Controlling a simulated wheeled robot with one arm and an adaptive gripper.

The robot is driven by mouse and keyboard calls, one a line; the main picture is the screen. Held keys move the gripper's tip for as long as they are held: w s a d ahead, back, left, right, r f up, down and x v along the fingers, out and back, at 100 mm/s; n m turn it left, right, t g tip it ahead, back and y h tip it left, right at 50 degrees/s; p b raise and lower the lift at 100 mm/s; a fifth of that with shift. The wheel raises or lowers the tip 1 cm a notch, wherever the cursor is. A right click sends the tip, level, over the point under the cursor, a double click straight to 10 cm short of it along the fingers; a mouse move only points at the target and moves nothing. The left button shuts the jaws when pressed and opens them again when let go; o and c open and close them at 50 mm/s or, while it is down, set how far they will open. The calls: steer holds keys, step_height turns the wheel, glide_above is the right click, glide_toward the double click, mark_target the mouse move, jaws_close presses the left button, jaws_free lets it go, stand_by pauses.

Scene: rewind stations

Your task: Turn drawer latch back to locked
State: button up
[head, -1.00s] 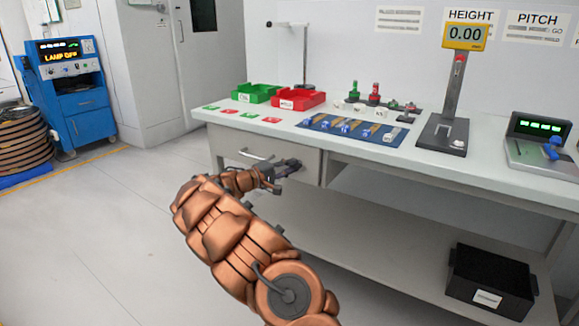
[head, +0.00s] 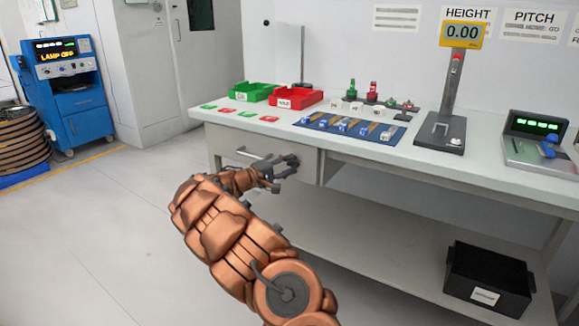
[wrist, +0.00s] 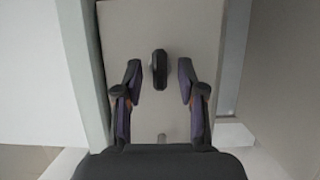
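The drawer front (head: 225,148) is a grey panel under the left end of the bench, with a bar handle (head: 254,154). In the wrist view the drawer front (wrist: 160,25) fills the middle. The latch (wrist: 160,69) is a small dark rounded bar on it, lying lengthwise up the picture. My gripper (wrist: 159,80) is open, one finger on each side of the latch, with a gap visible on both sides. In the head view my gripper (head: 284,168) is at the drawer's right part and hides the latch.
The bench top (head: 220,116) overhangs the drawer. It carries a green bin (head: 254,93), a red bin (head: 292,102), a blue mat (head: 318,121) with small parts, and a height gauge (head: 450,90). A black crate (head: 490,275) stands on the lower shelf.

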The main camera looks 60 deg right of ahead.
steer(key=shift+a, duration=0.1)
steer(key=v, duration=1.1)
steer(key=shift+w+a, duration=0.15)
steer(key=shift+a, duration=0.25)
steer(key=s+a+r+m+y+p, duration=0.1)
steer(key=s+a+r+y+p, duration=0.2)
steer(key=s+a+r+p, duration=0.45)
steer(key=s+a+r+m+y+p, duration=0.1)
steer(key=s+a+r+y+p, duration=0.25)
steer(key=s+r+p, duration=0.7)
steer(key=s+a+r+n+t+y+p, duration=0.1)
steer(key=s+a+r+n+y+p, duration=0.1)
steer(key=a, duration=0.9)
steer(key=s+a+r+n+t+y+p, duration=0.2)
steer(key=s+a+r+y+p, duration=0.3)
steer(key=a+p, duration=0.4)
steer(key=s+a+r+n+t+y+p, duration=0.1)
steer(key=s+a+r+y+p, duration=0.2)
steer(key=a, duration=1.1)
steer(key=s+p, duration=0.2)
steer(key=s, duration=0.1)
steer(key=shift+a+r+n+p, duration=0.2)
steer(key=shift+r+n+p, duration=0.05)
steer(key=shift+n+p, duration=0.15)
steer(key=shift+s+y, duration=0.15)
steer(key=shift+y, duration=0.1)
